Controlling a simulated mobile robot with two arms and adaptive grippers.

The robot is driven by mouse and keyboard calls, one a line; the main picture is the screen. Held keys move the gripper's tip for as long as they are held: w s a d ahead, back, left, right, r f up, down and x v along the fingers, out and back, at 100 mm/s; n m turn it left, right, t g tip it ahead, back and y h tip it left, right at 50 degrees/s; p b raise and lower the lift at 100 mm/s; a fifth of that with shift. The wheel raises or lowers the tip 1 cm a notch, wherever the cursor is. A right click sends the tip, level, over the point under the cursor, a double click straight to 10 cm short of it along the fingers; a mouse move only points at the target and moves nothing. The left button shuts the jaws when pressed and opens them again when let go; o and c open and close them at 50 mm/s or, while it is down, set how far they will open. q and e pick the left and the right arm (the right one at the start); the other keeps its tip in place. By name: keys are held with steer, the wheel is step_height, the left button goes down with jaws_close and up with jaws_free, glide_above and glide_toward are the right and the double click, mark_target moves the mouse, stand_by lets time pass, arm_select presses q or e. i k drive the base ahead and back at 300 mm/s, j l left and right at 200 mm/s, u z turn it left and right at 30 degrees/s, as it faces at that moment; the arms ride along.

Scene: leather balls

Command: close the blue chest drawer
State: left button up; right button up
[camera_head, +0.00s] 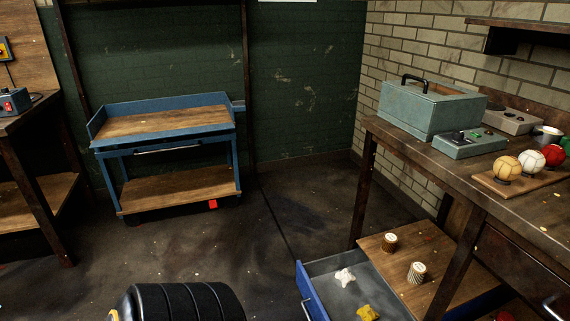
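The blue chest drawer (310,293) stands open at the bottom of the head view, right of the middle. Its blue front faces left and its grey inside shows. A white crumpled item (345,275) and a yellow item (368,313) lie in it. The wooden surface (440,258) above the drawer carries two small round containers (390,242). The bottom of the drawer is cut off by the frame edge.
A workbench (400,140) with a green case (430,108) and several balls (507,167) stands above the chest; its leg crosses the wooden surface. A blue cart (165,130) stands behind. Floor between is clear.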

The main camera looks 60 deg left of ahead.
mark_target(325, 297)
steer(key=u, duration=1.65)
